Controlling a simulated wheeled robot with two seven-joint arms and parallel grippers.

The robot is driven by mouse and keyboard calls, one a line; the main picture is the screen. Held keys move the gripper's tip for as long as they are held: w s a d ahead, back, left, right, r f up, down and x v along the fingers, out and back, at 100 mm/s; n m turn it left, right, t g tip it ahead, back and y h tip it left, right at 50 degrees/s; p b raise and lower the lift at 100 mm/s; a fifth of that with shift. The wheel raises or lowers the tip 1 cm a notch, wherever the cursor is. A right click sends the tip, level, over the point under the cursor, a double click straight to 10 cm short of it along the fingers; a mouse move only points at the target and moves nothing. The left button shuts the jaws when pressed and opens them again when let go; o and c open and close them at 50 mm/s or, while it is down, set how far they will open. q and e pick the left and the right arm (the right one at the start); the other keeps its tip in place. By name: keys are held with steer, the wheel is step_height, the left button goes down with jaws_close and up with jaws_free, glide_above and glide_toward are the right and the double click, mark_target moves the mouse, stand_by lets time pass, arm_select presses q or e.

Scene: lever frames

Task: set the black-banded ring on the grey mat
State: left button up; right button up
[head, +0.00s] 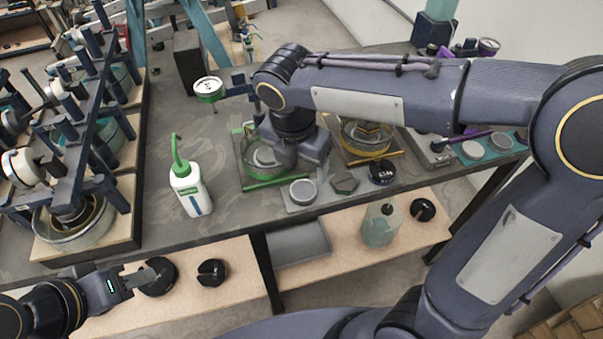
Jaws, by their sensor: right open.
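A round black piece with pale lettering (382,171), which looks like the black-banded ring, sits at the right end of a flat grey mat (325,199) on the bench. A pale round dish (303,191) and a dark hexagonal piece (345,182) also lie on the mat. My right gripper (283,158) points down beside a glass bowl in a green frame, left of and behind the mat; its fingertips are largely hidden. It is apart from the black piece. My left gripper (137,277) is low at the left, at a black slotted disc (159,276); I cannot tell whether it grips it.
A white bottle with a green spout (190,189) stands left of the mat. A yellow-framed glass bowl (367,140) is behind it. Lever frames (85,130) crowd the left. A dark grey panel (300,243) and a clear bottle (381,226) are on the lower shelf.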

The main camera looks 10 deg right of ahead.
steer(key=s+d+f+m+t+y, duration=0.1)
steer(key=s+d+m, duration=0.4)
steer(key=m, duration=0.9)
steer(key=s+d+f+m+t+y, duration=0.1)
steer(key=s+d+m+t+y, duration=0.2)
steer(key=s+m, duration=0.7)
steer(key=shift+d+m+y, duration=0.5)
steer(key=shift+d+m, duration=0.65)
steer(key=shift+m, duration=1.45)
steer(key=shift+r, duration=0.1)
